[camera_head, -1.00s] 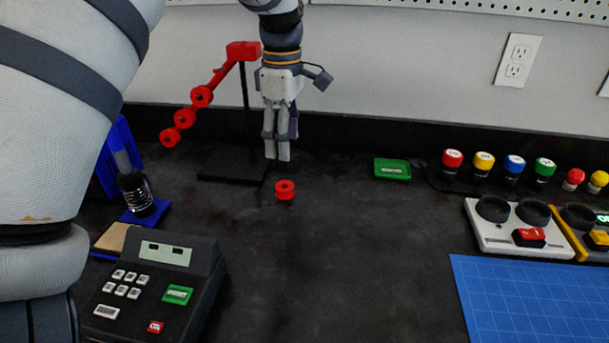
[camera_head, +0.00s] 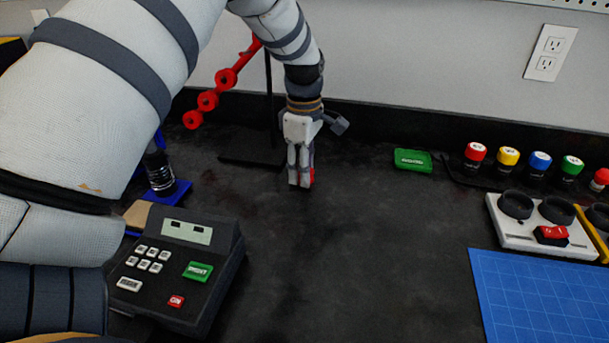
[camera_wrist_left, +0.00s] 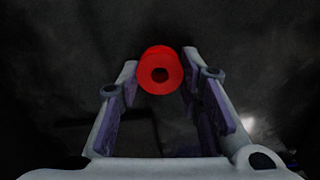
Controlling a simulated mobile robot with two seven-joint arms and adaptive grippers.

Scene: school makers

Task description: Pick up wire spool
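The wire spool is a small red reel with a dark centre hole. In the left wrist view the spool (camera_wrist_left: 150,82) sits between the tips of my left gripper's two fingers (camera_wrist_left: 160,78), very close to both; I cannot tell whether the fingers press on it. In the head view my left gripper (camera_head: 299,184) points down at the dark bench, and only a sliver of the spool (camera_head: 312,175) shows at its right side. The rest is hidden by the fingers. My right gripper is in neither view.
A black stand with a red arm (camera_head: 226,78) carrying more red spools stands behind and left of the gripper. A card-terminal-like device (camera_head: 185,262) is front left. A green tray (camera_head: 412,160), colored-lid jars and a blue mat (camera_head: 535,290) lie right. The bench centre is clear.

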